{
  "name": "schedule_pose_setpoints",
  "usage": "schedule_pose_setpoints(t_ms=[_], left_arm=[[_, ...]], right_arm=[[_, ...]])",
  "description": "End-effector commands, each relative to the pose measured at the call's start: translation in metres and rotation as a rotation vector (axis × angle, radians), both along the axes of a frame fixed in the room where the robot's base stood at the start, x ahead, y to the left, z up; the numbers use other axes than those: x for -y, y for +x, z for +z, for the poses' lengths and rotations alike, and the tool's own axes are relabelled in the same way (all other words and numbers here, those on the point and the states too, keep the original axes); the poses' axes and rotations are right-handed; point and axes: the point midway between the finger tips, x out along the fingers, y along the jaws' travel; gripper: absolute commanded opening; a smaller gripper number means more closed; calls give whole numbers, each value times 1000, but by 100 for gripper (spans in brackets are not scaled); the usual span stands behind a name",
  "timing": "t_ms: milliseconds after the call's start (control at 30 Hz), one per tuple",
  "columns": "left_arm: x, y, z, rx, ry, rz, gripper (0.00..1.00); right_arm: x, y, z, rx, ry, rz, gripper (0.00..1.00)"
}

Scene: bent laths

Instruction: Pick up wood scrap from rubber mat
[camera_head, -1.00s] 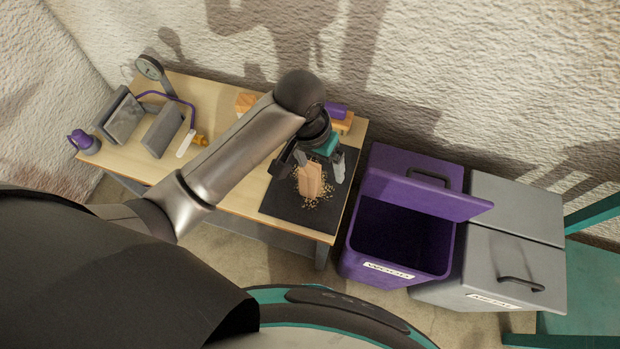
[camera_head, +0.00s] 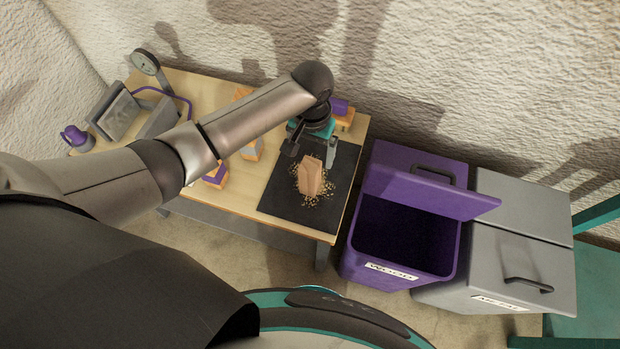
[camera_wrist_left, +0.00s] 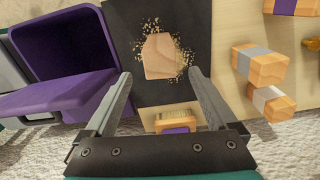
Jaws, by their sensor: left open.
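The wood scrap (camera_head: 311,176) is a light brown block lying on the black rubber mat (camera_head: 278,198) among shavings. In the left wrist view the scrap (camera_wrist_left: 158,57) lies on the mat (camera_wrist_left: 135,93), ahead of the fingertips and roughly centred between them. My left gripper (camera_head: 312,151) is open and empty, on the wall side of the scrap; its spread fingers (camera_wrist_left: 159,76) also show in the wrist view. I cannot tell its exact height above the mat. My right gripper is not in view.
An open purple bin (camera_head: 402,232) and a closed grey bin (camera_head: 510,255) stand right of the table. A brush (camera_wrist_left: 176,122) lies beside the mat's wall-side edge. Several orange blocks with bands, a clamp-like grey fixture (camera_head: 115,115) and a purple bottle (camera_head: 75,137) are on the table's left.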

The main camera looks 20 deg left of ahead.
Motion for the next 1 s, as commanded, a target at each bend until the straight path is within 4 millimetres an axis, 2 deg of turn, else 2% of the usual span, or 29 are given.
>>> schedule_pose_setpoints(t_ms=[167, 467, 767, 1000], left_arm=[[0, -2, -12, -1, 0, -1, 91], [-2, -8, -54, 1, 0, -1, 91], [-2, -7, -57, 2, 0, -1, 91], [-2, -7, -57, 2, 0, -1, 65]], right_arm=[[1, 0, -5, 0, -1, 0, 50], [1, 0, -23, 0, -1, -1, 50], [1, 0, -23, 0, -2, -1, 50], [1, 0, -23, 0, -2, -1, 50]])
